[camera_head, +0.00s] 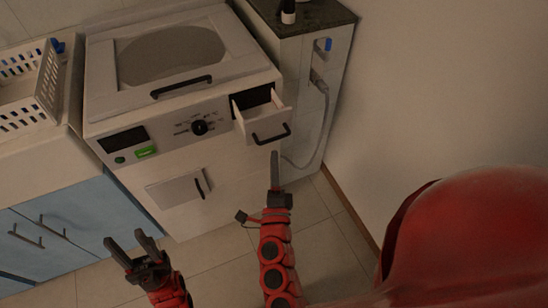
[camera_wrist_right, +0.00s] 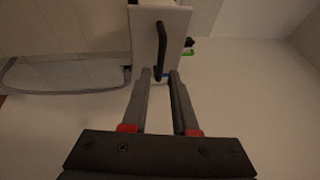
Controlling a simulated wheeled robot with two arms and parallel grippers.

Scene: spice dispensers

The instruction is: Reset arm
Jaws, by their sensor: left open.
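My left gripper (camera_head: 124,237) is low at the left in the head view. Its two fingers are spread and nothing shows between them. My right gripper (camera_head: 275,154) points up toward the pulled-out drawer of the washing machine, its tips just below the black drawer handle (camera_head: 272,136). In the right wrist view my right gripper (camera_wrist_right: 160,72) has its two fingers apart. The handle (camera_wrist_right: 161,45) lies ahead, its near end lined up with the gap. I see no grip on it; whether the tips touch it is unclear.
The open drawer (camera_head: 262,127) sticks out from the white washing machine (camera_head: 158,115). A white basket (camera_head: 47,85) stands on the counter at left, above blue cabinets (camera_head: 50,235). A grey cabinet (camera_head: 318,95) stands right of the machine. Tiled floor (camera_head: 222,262) lies free between my arms.

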